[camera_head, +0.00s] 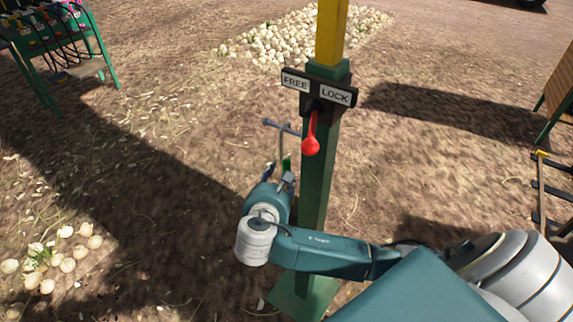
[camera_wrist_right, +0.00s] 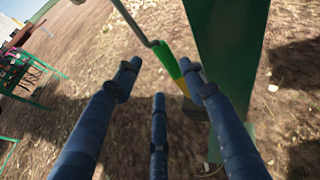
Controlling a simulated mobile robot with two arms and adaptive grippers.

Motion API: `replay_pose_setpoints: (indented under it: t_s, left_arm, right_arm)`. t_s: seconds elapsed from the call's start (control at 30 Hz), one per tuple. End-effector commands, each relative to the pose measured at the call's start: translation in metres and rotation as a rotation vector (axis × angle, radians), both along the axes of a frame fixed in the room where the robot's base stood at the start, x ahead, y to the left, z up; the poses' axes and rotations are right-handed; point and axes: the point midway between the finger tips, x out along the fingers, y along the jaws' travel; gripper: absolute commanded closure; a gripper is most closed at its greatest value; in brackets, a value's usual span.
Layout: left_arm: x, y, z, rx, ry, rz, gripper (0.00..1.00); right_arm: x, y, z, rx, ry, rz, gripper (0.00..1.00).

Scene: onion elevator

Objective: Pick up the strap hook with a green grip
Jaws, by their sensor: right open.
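The strap hook (camera_head: 281,147) hangs beside the green post, below a grey-blue crossbar. In the right wrist view its thin grey rod (camera_wrist_right: 137,24) comes down to a green and yellow grip (camera_wrist_right: 169,62). My right gripper (camera_head: 288,182) is just below the hook in the head view. In the right wrist view the gripper (camera_wrist_right: 160,84) has its fingers spread, with nothing held between them. The grip lies beyond the fingertips, nearer the right finger, and its lower end is partly hidden by that finger. I cannot tell whether they touch. My left gripper is not in view.
The green post (camera_head: 315,190) stands close to my right arm, with FREE and LOCK signs (camera_head: 319,88) and a red lever (camera_head: 311,140). A green rack (camera_head: 100,45) is at the far left. Onions (camera_head: 285,38) lie behind and others (camera_head: 65,262) at lower left.

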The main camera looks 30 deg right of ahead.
Motion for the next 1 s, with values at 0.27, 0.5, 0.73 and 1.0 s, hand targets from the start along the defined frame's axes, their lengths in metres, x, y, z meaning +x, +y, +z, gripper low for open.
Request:
replay_pose_setpoints:
  t_s: [0.27, 0.5, 0.73, 1.0]
  left_arm:
    - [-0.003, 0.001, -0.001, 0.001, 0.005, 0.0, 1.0]
    - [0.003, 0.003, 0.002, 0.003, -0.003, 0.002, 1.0]
    - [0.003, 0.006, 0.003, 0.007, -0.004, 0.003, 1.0]
    - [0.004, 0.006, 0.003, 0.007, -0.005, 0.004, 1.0]
  right_arm:
    - [0.028, -0.027, -0.016, -0.003, 0.002, -0.003, 0.58]
    - [0.042, -0.042, -0.023, -0.001, 0.001, -0.004, 0.58]
    - [0.063, -0.062, -0.037, -0.001, 0.002, -0.002, 0.58]
    - [0.067, -0.065, -0.039, 0.002, 0.001, -0.001, 0.58]
